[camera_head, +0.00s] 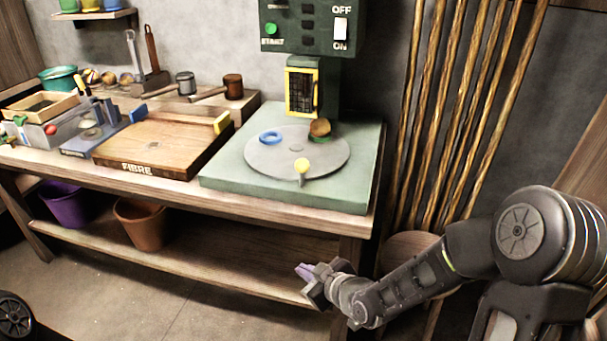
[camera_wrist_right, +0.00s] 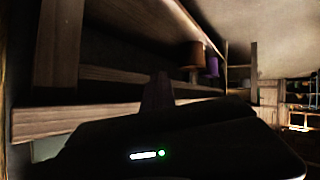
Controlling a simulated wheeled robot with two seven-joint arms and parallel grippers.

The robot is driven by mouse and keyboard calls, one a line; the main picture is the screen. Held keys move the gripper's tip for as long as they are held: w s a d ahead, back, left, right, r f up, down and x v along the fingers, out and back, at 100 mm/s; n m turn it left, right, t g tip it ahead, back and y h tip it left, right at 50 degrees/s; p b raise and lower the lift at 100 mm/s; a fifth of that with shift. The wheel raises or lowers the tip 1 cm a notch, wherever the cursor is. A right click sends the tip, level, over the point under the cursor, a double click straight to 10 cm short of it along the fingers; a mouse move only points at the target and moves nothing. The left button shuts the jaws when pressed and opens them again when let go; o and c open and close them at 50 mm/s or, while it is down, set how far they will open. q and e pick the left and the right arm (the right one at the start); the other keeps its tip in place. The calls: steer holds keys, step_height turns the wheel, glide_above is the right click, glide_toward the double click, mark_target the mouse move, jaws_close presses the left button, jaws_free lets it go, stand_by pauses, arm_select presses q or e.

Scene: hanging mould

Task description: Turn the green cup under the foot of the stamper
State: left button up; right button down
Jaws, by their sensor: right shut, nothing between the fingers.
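The stamper (camera_head: 305,28) is a dark green machine with START and OFF/ON controls, at the back of a pale green base (camera_head: 345,190). A round grey turntable (camera_head: 265,160) lies on the base. A small cup with a brown top and a little green below it (camera_head: 320,128) sits at the turntable's back right, near the machine's column. I cannot make out the stamper's foot clearly. My right gripper (camera_head: 304,271) is shut and empty, low in front of the bench, apart from the turntable. My left gripper is out of view.
A wooden FIBRE board (camera_head: 160,145) and mallets (camera_head: 233,87) are left of the stamper. An orange-brown bucket (camera_head: 141,225) and a purple bucket (camera_head: 63,205) stand under the bench. Ropes (camera_head: 455,110) hang at the right. The bench edge lies above my right gripper.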

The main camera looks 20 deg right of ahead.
step_height(320, 180, up, 9)
steer(key=w+d+n+t, duration=0.2)
steer(key=w+n+t, duration=0.1)
steer(key=n, duration=0.1)
steer(key=n+t+y+b, duration=0.1)
steer(key=n+t+y, duration=0.25)
steer(key=n, duration=0.65)
glide_toward(298, 171)
steer(key=s+a+r, duration=0.2)
steer(key=a+r, duration=0.1)
steer(key=a, duration=0.2)
steer(key=shift+d+f+g, duration=0.15)
steer(key=shift+g, duration=0.2)
steer(key=shift+w, duration=0.1)
steer(key=w, duration=0.9)
steer(key=shift+w, duration=0.2)
steer(key=shift+d+f, duration=0.1)
steer(key=shift+d, duration=0.15)
